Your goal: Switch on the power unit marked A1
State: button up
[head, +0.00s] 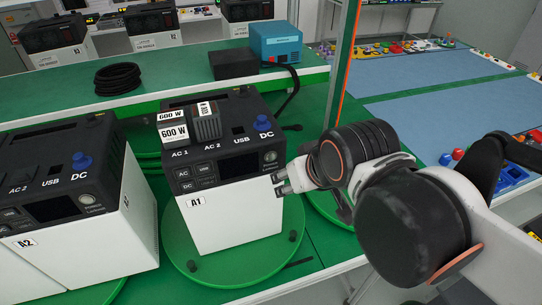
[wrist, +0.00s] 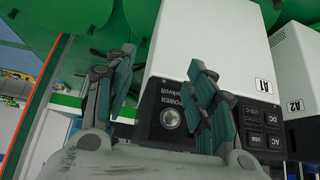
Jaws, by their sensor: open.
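The power unit A1 (head: 236,217) is a white box with a black top and black control panel, upright on a green round plate. In the wrist view, the unit (wrist: 212,50) appears upside down with its A1 label visible. Its round silver POWER button (head: 270,157) is at the right end of the panel; the wrist view shows it too (wrist: 171,118). The panel's display (head: 238,166) is dark. My gripper (head: 280,184) is open and empty, in front of the unit's right side, slightly below the button. In the wrist view, the button shows between its fingers (wrist: 163,62).
Unit A2 (head: 80,243) stands to the left of A1. Two grey 600 W plugs (head: 188,122) sit on A1's top, beside a blue DC knob (head: 262,123). A blue box (head: 275,42) and coiled black cable (head: 117,78) lie on the shelf behind.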

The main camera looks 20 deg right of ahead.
grip_shut()
dwell(1.1)
